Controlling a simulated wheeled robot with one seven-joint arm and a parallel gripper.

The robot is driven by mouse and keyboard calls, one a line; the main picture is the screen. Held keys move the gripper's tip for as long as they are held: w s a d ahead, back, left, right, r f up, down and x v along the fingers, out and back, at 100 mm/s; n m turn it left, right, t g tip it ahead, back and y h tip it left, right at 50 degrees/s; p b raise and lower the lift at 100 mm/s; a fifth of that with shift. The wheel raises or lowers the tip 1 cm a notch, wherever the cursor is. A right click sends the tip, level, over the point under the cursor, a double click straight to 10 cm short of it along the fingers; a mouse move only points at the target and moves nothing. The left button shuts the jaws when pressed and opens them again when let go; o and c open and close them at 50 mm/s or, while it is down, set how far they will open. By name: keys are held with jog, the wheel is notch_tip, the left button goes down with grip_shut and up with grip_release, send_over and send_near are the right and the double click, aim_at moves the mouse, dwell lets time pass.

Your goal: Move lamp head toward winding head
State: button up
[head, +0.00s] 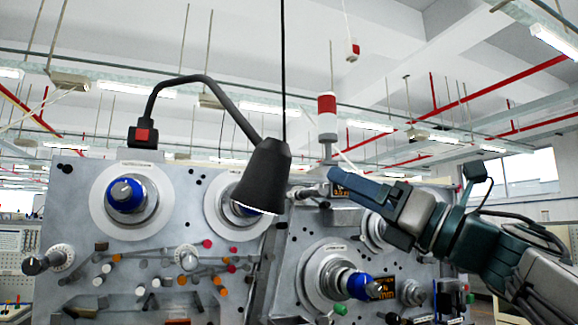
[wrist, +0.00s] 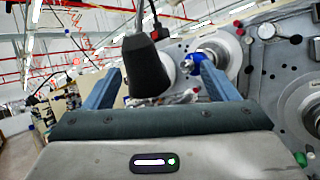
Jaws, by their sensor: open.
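The lamp head (head: 262,178) is a dark cone on a black curved neck, hanging mouth down in front of the machine panel. Other winding heads with blue ends are at the upper left (head: 126,196) and lower right (head: 350,284). My gripper (head: 335,174) is right of the lamp head, apart from it, pointing left. In the wrist view, my open gripper (wrist: 163,68) shows the lamp head (wrist: 146,66) between its two blue fingers, nearer the left one. No contact shows, and nothing is held.
The lamp base (head: 143,134) with a red switch sits on the panel's top edge. A red and white signal light (head: 327,115) stands above the panel near my gripper. Knobs and coloured pegs (head: 165,280) stick out of the panel. A thin cord hangs behind the lamp head.

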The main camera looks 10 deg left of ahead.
aim_at(267, 161)
jog(key=a+r+n+g+p, duration=0.1)
jog(key=a+p, duration=0.1)
jog(key=a, duration=0.2)
jog(key=w+a+r+n+g+p, duration=0.1)
jog(key=a+r+p, duration=0.1)
jog(key=a, duration=0.2)
jog(key=a+r+n+g+p, duration=0.1)
jog(key=a+r+n+p, duration=0.1)
jog(key=a, duration=0.3)
jog(key=shift+w+r, duration=0.15)
jog(key=shift+w, duration=0.05)
jog(key=shift+a+p, duration=0.3)
jog(key=shift+a, duration=0.05)
jog(key=shift+c, duration=0.3)
jog(key=shift+w+d, duration=0.1)
jog(key=c, duration=1.3)
